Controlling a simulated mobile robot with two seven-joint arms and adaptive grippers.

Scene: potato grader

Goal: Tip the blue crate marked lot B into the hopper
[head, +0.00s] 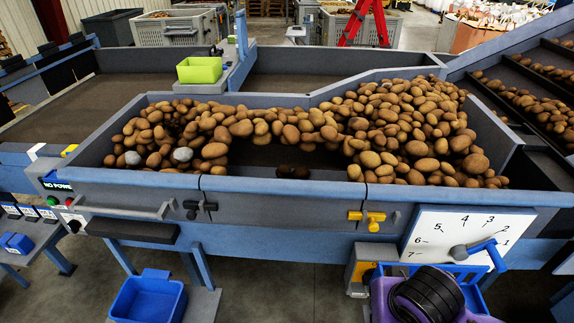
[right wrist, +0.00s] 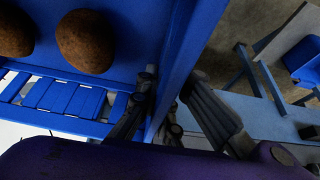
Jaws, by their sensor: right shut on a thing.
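My right gripper (right wrist: 168,84) is shut on the wall of a blue crate (right wrist: 188,38), with one finger on each side. Two brown potatoes (right wrist: 86,40) show inside the crate. In the head view, part of a blue crate (head: 464,271) shows behind my purple right wrist, low at the right; the gripper is hidden there. No lot B mark is legible. The long grey-blue trough (head: 290,186), apparently the hopper, holds many potatoes (head: 405,125) heaped left and right, with a barer patch at the front middle. My left gripper is not in view.
A numbered white dial (head: 440,228) with a blue handle (head: 490,250) stands close by the right wrist. Another blue crate (head: 150,299) sits low at the left. A green bin (head: 199,70) stands on the machine's far edge. Yellow latches (head: 372,217) project from the trough front.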

